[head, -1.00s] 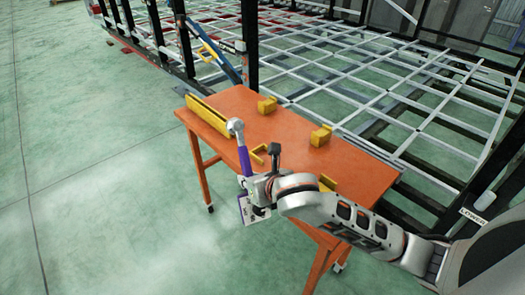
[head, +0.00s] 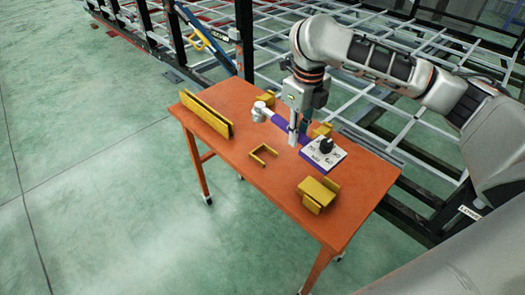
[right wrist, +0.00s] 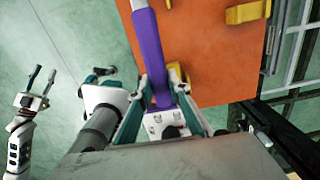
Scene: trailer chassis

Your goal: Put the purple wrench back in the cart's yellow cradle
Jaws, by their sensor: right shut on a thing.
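The purple wrench (head: 281,121) has a grey head, a purple handle and a white marked block with a black knob at its other end. It is held over the orange cart top (head: 240,150), near the back edge. My right gripper (head: 298,132) is shut on the handle; the purple handle (right wrist: 150,60) also runs between its fingers in the right wrist view. Yellow holders on the cart may form the cradle: one (head: 322,129) is partly hidden behind the wrench. I cannot tell whether the wrench touches it. My left gripper (right wrist: 42,78) is open and empty.
A long yellow rail (head: 206,114) stands at the cart's left. A yellow U-shaped bracket (head: 263,157) lies mid-cart, and a yellow block (head: 318,194) sits at the front right. The trailer's metal frame (head: 415,120) is behind the cart. Green floor (head: 80,190) is open at the left.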

